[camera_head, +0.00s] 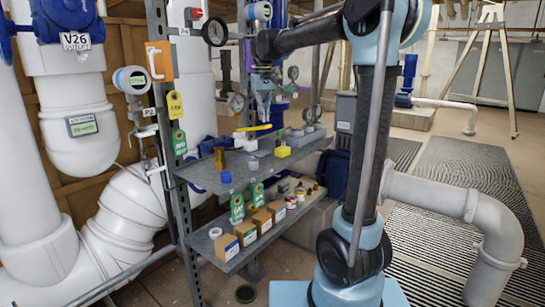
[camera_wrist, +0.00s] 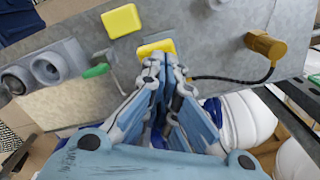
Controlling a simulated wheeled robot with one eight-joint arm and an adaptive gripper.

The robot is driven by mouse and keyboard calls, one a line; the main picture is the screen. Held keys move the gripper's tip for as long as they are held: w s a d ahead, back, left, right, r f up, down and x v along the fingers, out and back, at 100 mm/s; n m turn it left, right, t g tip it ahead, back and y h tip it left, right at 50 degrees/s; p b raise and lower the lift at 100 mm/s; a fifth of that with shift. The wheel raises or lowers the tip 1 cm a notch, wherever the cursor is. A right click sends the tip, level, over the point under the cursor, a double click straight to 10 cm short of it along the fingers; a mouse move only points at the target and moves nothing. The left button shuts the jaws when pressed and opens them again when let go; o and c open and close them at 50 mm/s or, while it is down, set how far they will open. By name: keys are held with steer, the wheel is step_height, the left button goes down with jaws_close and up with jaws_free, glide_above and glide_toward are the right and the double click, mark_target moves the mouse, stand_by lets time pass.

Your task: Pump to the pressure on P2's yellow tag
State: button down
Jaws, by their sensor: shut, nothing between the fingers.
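A yellow tag (camera_head: 175,105) hangs on the shelf post, beside a small P2 label (camera_head: 149,112); its writing is too small to read. A round-faced instrument (camera_head: 131,79) is mounted left of the post. My gripper (camera_head: 263,118) is shut and empty, pointing down over the upper shelf. In the wrist view its closed fingertips (camera_wrist: 162,58) are at the edge of a yellow piece (camera_wrist: 156,47), partly hidden by them; touching or apart I cannot tell. A yellow lever (camera_head: 255,128) shows below the gripper in the head view. I cannot clearly make out a pump.
The upper shelf (camera_head: 205,178) holds a yellow block (camera_head: 282,152), a brass fitting (camera_wrist: 265,44) with a black hose, and grey round parts (camera_wrist: 50,67). Cardboard boxes (camera_head: 246,233) stand on the lower shelf. Large white pipes are at left; a grey pipe (camera_head: 440,195) is at right.

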mark_target(264, 126)
steer(key=shift+f, duration=2.55)
steer(key=shift+r, duration=2.55)
steer(key=shift+r, duration=0.1)
